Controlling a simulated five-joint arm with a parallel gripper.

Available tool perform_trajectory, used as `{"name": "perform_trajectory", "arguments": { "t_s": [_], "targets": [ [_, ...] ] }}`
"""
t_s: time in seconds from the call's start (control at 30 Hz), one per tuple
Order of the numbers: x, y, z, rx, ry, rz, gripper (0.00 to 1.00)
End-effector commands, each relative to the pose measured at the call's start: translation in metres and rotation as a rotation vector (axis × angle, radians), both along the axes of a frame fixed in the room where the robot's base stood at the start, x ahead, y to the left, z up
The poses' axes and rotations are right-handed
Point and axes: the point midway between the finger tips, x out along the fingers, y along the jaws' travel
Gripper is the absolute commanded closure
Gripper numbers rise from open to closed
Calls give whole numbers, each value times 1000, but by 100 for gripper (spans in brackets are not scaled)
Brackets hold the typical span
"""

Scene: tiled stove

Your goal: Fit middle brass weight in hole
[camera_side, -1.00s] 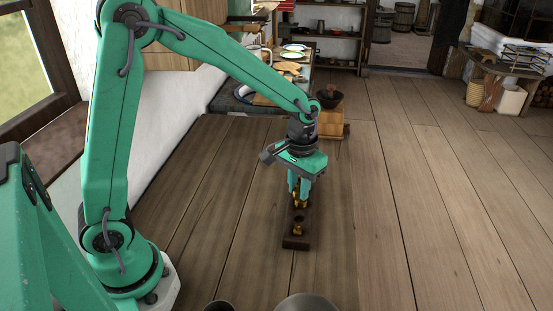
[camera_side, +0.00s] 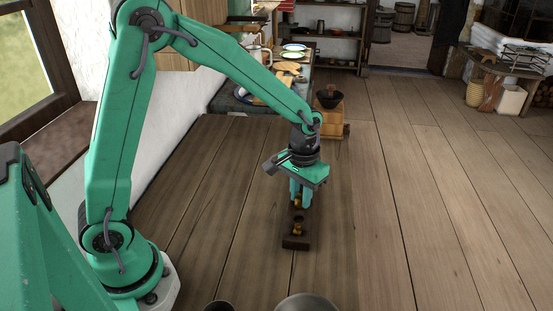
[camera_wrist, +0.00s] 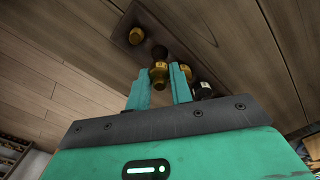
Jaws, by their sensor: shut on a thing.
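The long dark wooden block (camera_side: 296,243) lies on the plank surface below my gripper (camera_side: 299,203). In the wrist view my gripper (camera_wrist: 160,84) is shut on a brass weight (camera_wrist: 158,74), over the block (camera_wrist: 192,55). A dark round spot (camera_wrist: 160,52) shows just beyond its end; I cannot tell if the weight touches or enters it.
A wooden box (camera_side: 329,122) with a dark bowl (camera_side: 329,98) stands behind the block. Two round vessels (camera_side: 308,303) (camera_side: 219,306) are cut off at the bottom edge. The planks right of the block are clear.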

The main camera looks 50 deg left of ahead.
Motion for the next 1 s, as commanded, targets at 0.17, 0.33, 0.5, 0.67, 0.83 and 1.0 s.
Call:
{"name": "perform_trajectory", "arguments": {
  "t_s": [0.17,0.33,0.5,0.67,0.83,1.0],
  "targets": [
    [0,0,-13,1,2,0,100],
    [0,0,-24,1,2,0,100],
    [0,0,-31,0,1,0,100],
    [0,0,-35,0,1,0,100],
    [0,0,-35,0,1,0,100],
    [0,0,-35,0,0,0,100]
  ]
}}
